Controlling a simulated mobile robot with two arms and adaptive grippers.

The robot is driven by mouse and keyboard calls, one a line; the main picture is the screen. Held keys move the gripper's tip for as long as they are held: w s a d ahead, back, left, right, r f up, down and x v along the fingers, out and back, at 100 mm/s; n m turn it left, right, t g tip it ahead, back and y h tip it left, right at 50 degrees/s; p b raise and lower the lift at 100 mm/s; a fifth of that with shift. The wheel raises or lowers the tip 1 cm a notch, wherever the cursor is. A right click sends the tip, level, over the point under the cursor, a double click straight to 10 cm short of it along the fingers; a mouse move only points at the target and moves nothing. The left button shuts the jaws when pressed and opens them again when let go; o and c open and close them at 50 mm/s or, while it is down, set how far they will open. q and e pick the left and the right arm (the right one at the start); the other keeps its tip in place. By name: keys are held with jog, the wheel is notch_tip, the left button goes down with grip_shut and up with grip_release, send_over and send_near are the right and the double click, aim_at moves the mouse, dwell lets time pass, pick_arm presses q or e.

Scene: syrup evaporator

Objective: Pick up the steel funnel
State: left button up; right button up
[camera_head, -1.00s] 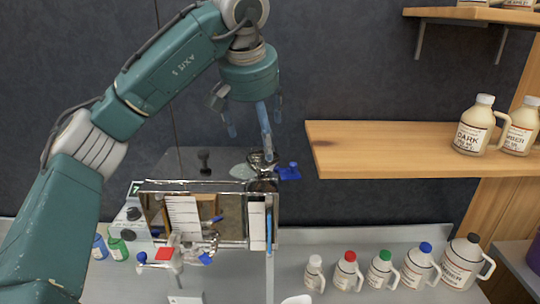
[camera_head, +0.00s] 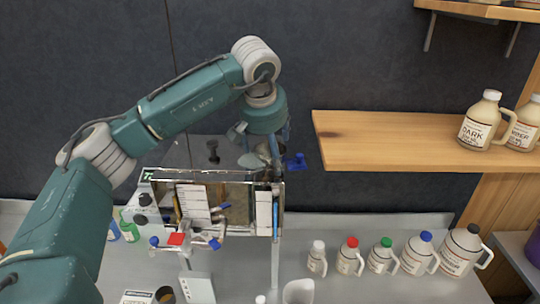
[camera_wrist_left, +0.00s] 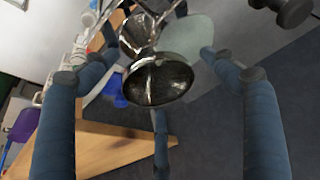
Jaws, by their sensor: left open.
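The steel funnel (camera_wrist_left: 160,80) shows in the left wrist view as a round, shiny rim with a dark inside, between my spread fingers. In the head view the funnel (camera_head: 263,153) is on top of the evaporator (camera_head: 236,205), partly hidden behind my fingers. My left gripper (camera_head: 266,146) is open, pointing down and close over the funnel. Its blue fingers stand around the funnel in the wrist view, and I cannot tell if any touches it. My right gripper is not in view.
A second shiny steel part (camera_wrist_left: 138,32) and a pale translucent disc (camera_wrist_left: 190,40) lie beside the funnel. A wooden shelf (camera_head: 390,140) with jugs is at the right. Several jugs stand on the bench below.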

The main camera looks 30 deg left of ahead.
pick_arm(q)
jog(key=c, duration=1.3)
